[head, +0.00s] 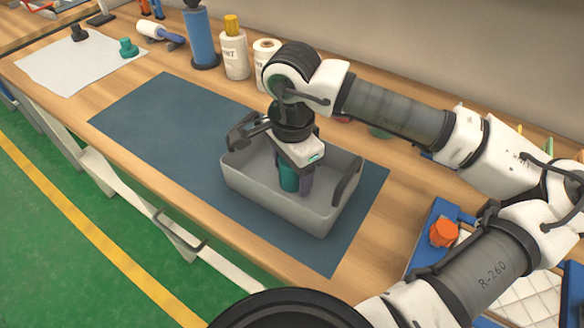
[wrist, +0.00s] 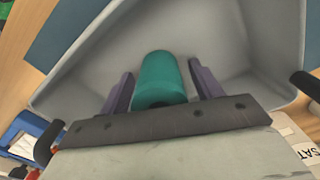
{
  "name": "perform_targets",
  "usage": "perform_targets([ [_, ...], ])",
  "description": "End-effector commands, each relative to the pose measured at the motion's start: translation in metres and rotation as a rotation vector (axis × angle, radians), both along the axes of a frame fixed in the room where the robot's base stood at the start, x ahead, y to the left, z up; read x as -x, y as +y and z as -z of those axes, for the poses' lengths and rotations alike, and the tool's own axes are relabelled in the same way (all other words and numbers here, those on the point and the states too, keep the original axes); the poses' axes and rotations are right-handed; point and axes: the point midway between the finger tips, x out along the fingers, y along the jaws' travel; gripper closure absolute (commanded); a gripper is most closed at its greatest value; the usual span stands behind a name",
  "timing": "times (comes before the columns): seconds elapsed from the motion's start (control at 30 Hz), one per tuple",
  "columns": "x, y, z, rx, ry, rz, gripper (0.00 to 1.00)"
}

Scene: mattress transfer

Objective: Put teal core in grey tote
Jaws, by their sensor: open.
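The teal core (head: 288,178) is a short cylinder inside the grey tote (head: 245,190), which stands on the dark blue mat. In the wrist view the teal core (wrist: 161,78) lies between my two purple fingers, with a visible gap on each side. My gripper (head: 297,181) points down into the tote and is open around the core; it also shows in the wrist view (wrist: 162,88). The grey tote's inner walls (wrist: 90,45) surround the fingers there. The core's lower end is partly hidden, so I cannot tell whether it touches the tote floor.
The blue mat (head: 150,115) is bare left of the tote. A white sheet (head: 65,65) at far left holds a small teal part (head: 128,48) and a dark part (head: 79,33). A blue cylinder (head: 200,40) and bottles stand behind. An orange part (head: 443,233) is at right.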

Motion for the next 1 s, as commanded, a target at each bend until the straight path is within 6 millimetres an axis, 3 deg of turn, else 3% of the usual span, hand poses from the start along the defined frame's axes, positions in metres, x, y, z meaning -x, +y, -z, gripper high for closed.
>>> perform_targets([
  [0.23, -0.001, 0.000, -0.013, 0.001, -0.003, 0.001, 0.36],
  [0.7, -0.001, 0.000, -0.107, 0.000, -0.001, 0.000, 0.36],
  [1.0, 0.000, 0.000, -0.123, 0.001, 0.001, 0.000, 0.36],
])
